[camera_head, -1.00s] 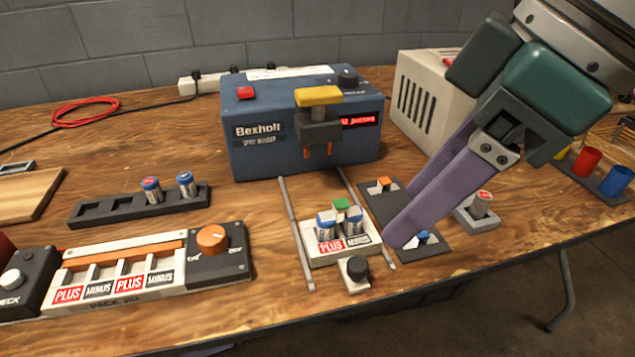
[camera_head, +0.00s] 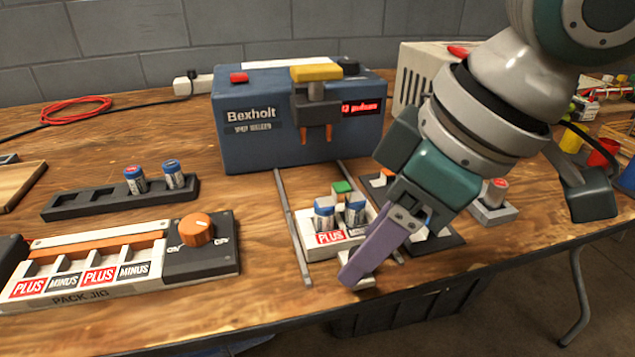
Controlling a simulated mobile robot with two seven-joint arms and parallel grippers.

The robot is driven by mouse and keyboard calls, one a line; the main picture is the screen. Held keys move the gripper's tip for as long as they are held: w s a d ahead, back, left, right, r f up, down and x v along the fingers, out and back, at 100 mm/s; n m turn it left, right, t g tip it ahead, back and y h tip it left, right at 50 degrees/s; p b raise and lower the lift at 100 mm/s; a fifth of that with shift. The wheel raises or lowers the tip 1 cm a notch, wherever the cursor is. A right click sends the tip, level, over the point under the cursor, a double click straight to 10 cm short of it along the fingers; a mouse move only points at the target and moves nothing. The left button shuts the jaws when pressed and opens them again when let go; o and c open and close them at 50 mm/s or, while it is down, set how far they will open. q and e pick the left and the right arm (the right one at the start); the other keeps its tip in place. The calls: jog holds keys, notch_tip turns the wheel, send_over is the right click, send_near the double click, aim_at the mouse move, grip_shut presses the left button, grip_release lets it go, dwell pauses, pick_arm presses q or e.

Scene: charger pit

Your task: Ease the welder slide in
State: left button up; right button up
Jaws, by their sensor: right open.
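The welder slide is a white carriage (camera_head: 315,240) marked PLUS and MINUS on two metal rails (camera_head: 290,220), out in front of the blue Bexholt spot welder (camera_head: 245,150). Two upright cells (camera_head: 324,215) and a green piece (camera_head: 341,187) sit on it. The welder's yellow-topped head (camera_head: 316,73) with orange tips is behind and above the carriage. My right gripper (camera_head: 358,274) is open, its purple fingers low at the slide's front right. They hide the slide's black knob; only part of its pale base shows. I cannot tell whether they touch it. My left gripper is not in view.
The pack jig (camera_head: 150,293) with an orange knob (camera_head: 196,230) lies to the left. A dark cell rack (camera_head: 95,203) with two cells stands behind it. A grey holder (camera_head: 492,213) is right of my arm. The table's front edge is close to my fingers.

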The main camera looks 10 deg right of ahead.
jog(key=shift+w+f, duration=0.1)
jog(key=shift+f, duration=0.1)
grip_shut()
dwell(0.5)
dwell(0.9)
